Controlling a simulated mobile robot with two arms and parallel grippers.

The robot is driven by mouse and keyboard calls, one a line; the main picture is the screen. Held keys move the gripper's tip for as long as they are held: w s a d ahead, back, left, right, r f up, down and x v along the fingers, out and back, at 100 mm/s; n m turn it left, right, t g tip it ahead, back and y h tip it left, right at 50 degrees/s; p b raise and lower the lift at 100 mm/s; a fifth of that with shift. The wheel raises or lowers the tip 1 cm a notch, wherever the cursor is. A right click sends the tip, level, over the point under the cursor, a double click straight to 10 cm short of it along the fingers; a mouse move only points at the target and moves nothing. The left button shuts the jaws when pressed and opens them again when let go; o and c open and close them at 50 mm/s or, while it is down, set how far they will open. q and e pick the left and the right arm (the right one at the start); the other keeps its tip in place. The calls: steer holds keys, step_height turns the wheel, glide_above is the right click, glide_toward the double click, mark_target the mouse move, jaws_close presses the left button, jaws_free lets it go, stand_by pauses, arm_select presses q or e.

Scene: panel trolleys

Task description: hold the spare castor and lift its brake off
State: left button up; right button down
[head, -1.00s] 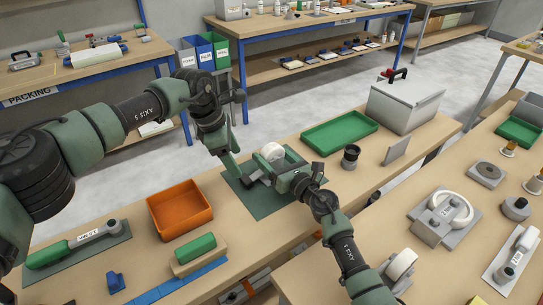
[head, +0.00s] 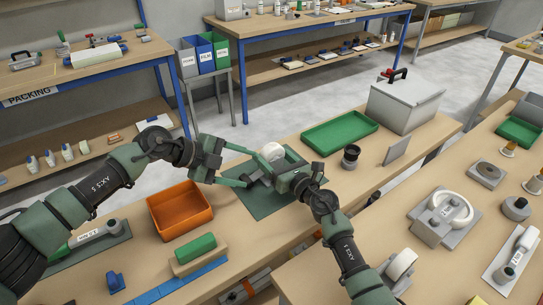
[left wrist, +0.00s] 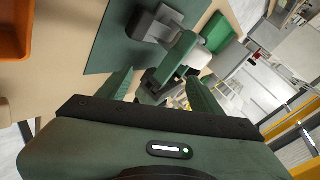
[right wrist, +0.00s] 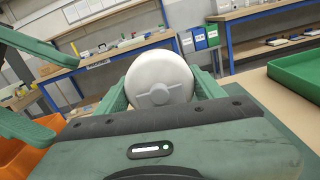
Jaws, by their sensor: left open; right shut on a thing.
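The spare castor (head: 271,152) has a white wheel and stands over a dark green mat (head: 268,205) on the near bench. My right gripper (head: 273,169) is shut on it from the near right; its white wheel (right wrist: 160,78) shows between the fingers in the right wrist view. My left gripper (head: 246,171) is open and empty at the castor's left, fingers pointing towards it. In the left wrist view, the castor and right fingers lie just beyond the open left fingers (left wrist: 160,92). The brake lever cannot be made out clearly.
An orange tray (head: 180,222) is below my left wrist. A green tray (head: 340,131), a dark cylinder (head: 350,157) and an upright grey plate (head: 396,151) stand to the right. A green block (head: 195,247) lies in front. The mat's near part is clear.

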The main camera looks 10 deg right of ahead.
mark_target(248, 177)
arm_select(q)
steer(key=w+a+r+n+t+h, duration=0.1)
steer(key=a+n, duration=0.2)
steer(key=n, duration=0.4)
steer(key=a+r+n+t+h, duration=0.1)
steer(key=a+n+t, duration=0.1)
steer(key=n, duration=0.5)
step_height(248, 177, down, 8)
steer(key=shift+w+d+f, duration=0.1)
steer(key=shift+w+d, duration=0.05)
steer(key=shift+x, duration=3.5)
jaws_close()
steer(key=shift+r+y, duration=0.45)
steer(key=shift+y, duration=0.05)
steer(key=shift+r+g+y, duration=0.3)
steer(key=shift+g+y, duration=0.2)
jaws_free()
steer(key=shift+f, duration=0.1)
